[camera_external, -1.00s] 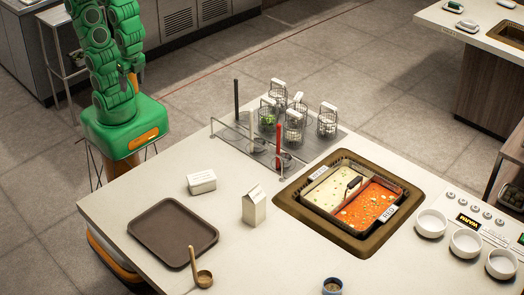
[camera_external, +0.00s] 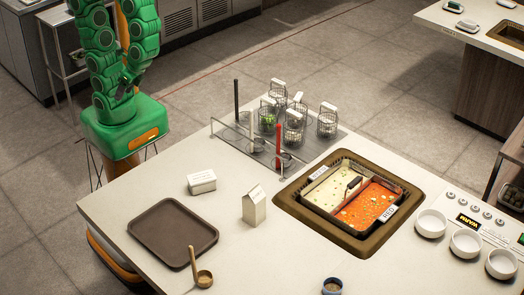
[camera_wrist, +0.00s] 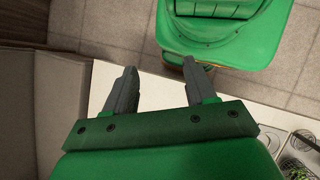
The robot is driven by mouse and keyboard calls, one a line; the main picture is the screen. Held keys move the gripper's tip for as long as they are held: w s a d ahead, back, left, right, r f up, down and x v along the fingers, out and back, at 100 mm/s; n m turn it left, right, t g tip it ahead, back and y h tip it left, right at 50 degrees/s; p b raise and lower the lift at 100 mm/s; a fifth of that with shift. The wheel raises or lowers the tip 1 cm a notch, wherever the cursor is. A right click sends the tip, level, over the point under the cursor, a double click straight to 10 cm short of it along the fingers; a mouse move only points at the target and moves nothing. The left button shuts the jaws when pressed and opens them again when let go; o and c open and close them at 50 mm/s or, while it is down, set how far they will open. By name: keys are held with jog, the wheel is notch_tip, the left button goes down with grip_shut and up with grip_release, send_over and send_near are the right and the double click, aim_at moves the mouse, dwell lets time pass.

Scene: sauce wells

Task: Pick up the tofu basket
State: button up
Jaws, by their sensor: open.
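Several wire baskets with white tops stand on the grey rack (camera_external: 232,139) on the counter in the external view. One basket (camera_external: 268,117) has green contents; I cannot tell which one holds tofu. Others are the front basket (camera_external: 293,129) and the right basket (camera_external: 327,121). In the wrist view part of a basket with green contents (camera_wrist: 298,166) shows at the lower right corner. My gripper (camera_wrist: 162,72) is open and empty, its two dark fingers apart over the counter edge and floor. In the external view it is small and dark, close to my base, well left of the baskets.
Two ladles with upright handles, one black (camera_external: 236,101) and one red (camera_external: 278,141), stand at the rack. A two-part soup pot (camera_external: 325,205) is sunk in the counter. A brown tray (camera_external: 150,235), white box (camera_external: 201,182) and carton (camera_external: 254,206) stand nearer.

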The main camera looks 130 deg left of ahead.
jog(key=w+r+n+t+h, duration=0.3)
jog(key=w+n+t+h, duration=0.25)
jog(key=w, duration=1.85)
jog(key=w+a+n+t, duration=0.6)
jog(key=w+a+n, duration=0.3)
jog(key=w+a, duration=0.85)
jog(key=n+t+y, duration=0.7)
jog(key=n+y, duration=0.2)
jog(key=n, duration=0.8)
send_over(328, 105)
jog(key=f, duration=1.3)
jog(key=shift+s+f, duration=0.25)
jog(key=shift+f, duration=3.5)
jog(key=shift+w+f, duration=0.25)
jog(key=shift+f, duration=0.05)
jog(key=shift+x, duration=1.2)
jog(key=shift+r, duration=0.15)
